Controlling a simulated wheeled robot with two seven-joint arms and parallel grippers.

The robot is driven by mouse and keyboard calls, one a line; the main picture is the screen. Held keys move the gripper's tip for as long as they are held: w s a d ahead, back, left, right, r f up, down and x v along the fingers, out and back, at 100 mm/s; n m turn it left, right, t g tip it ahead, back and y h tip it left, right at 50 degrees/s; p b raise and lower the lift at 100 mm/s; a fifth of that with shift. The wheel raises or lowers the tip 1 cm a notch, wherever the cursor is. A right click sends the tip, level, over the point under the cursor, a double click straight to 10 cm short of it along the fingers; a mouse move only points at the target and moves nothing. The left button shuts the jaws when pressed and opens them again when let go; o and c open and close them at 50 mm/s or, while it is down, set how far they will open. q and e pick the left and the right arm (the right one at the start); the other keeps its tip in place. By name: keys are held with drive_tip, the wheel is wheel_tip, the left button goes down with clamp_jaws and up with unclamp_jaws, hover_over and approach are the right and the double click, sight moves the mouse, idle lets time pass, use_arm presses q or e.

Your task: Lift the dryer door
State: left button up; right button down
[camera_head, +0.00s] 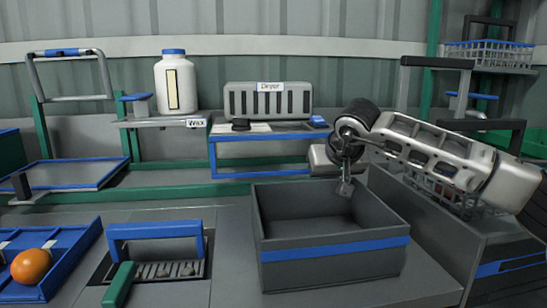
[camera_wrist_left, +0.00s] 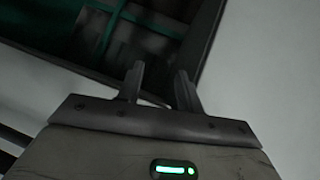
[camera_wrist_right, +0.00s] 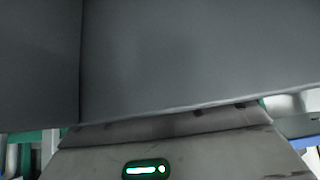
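The dryer (camera_head: 238,103) is a grey slatted box with a "Dryer" label, on a blue-framed stand at the back centre. Its slatted front stands upright; I cannot tell which part is the door. My right gripper (camera_head: 346,187) points down at the back right of the grey bin, in front of and to the right of the dryer, apart from it. Its fingers are hidden in the right wrist view by a large grey surface. My left gripper (camera_wrist_left: 160,88) is outside the head view. In the left wrist view its two fingers are apart with nothing between them.
A grey bin (camera_head: 335,270) with a blue stripe stands at front centre. A blue tray (camera_head: 70,271) holds an orange fruit (camera_head: 31,266) at front left. A blue-handled device (camera_head: 155,231) sits beside it. A white wax jar (camera_head: 187,80) stands left of the dryer. Wire baskets are at right.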

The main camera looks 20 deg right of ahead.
drive_tip(key=shift+s+d+r, duration=0.15)
drive_tip(key=shift+d+r, duration=0.2)
drive_tip(key=shift+r, duration=0.25)
drive_tip(key=shift+s+a+r, duration=0.1)
drive_tip(key=shift+s+a, duration=0.1)
drive_tip(key=shift+s, duration=0.5)
drive_tip(key=shift+s+a, duration=0.2)
drive_tip(key=shift+s, duration=0.1)
drive_tip(key=shift+s+a+r, duration=0.2)
drive_tip(key=shift+s+r, duration=0.1)
drive_tip(key=shift+s, duration=0.4)
drive_tip(key=shift+s+a+r, duration=0.15)
drive_tip(key=shift+s+r, duration=0.15)
drive_tip(key=shift+s, duration=0.4)
drive_tip(key=shift+s+r+p, duration=0.1)
drive_tip(key=shift+p, duration=0.2)
drive_tip(key=shift+p+v, duration=0.95)
drive_tip(key=shift+v, duration=0.75)
drive_tip(key=shift+r, duration=0.15)
